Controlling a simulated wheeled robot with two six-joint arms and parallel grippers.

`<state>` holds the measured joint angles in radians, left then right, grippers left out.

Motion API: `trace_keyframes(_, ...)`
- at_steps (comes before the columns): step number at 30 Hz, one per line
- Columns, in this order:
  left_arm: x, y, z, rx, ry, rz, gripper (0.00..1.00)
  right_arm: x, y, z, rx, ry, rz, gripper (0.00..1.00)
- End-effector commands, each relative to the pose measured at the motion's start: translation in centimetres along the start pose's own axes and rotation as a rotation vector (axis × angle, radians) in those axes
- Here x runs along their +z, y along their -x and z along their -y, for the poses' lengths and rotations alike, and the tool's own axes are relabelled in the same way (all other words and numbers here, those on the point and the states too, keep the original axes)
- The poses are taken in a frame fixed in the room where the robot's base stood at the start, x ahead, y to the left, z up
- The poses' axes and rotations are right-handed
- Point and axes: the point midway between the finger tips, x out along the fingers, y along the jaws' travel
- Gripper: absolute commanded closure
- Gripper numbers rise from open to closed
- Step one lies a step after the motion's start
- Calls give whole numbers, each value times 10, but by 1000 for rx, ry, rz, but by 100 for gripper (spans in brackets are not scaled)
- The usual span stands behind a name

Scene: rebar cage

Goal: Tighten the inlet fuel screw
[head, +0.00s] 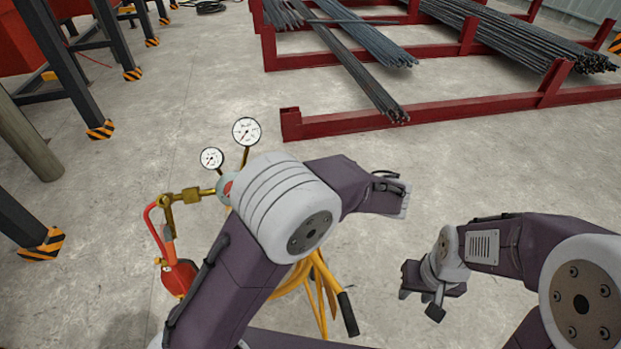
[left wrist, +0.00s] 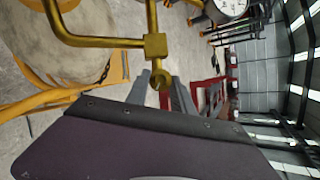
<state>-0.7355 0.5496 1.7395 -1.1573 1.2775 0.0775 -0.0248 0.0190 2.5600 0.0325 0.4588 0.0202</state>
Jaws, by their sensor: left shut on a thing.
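A brass regulator assembly (head: 192,195) with two white dial gauges (head: 246,131) stands left of centre in the head view, partly behind my left arm. In the left wrist view, a brass pipe and block (left wrist: 155,44) lead down to a round brass screw end (left wrist: 160,82), which looks like the inlet fuel screw. My left gripper (left wrist: 163,92) has its two grey fingers on either side of this screw end and is shut on it. In the head view my left arm hides the screw. My right gripper (head: 421,297) is open and empty over bare floor at the right.
A red torch part (head: 178,278) hangs on a red hose below the regulator. Yellow hoses (head: 318,285) with a black handle (head: 348,313) lie behind my left arm. Red racks (head: 420,111) hold rebar at the back. Dark posts (head: 70,75) stand left. Middle floor is clear.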

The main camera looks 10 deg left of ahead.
Motion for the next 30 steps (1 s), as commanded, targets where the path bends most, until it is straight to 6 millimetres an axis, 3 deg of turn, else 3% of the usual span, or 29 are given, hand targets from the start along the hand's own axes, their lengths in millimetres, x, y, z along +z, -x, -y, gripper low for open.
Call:
trace_keyframes(9, -1, 0, -1, 2, -4, -2, 100, 0, 0, 0, 0, 0, 0, 64)
trace_keyframes(10, -1, 0, -1, 2, -4, -2, 63, 0, 0, 0, 0, 0, 0, 64)
trace_keyframes(21, -2, 4, -1, 0, 0, -2, 62, 0, -3, 0, 0, 0, 0, 64)
trace_keyframes(30, -4, 66, -3, 0, -2, -5, 62, 3, -24, 0, 0, 0, 0, 64)
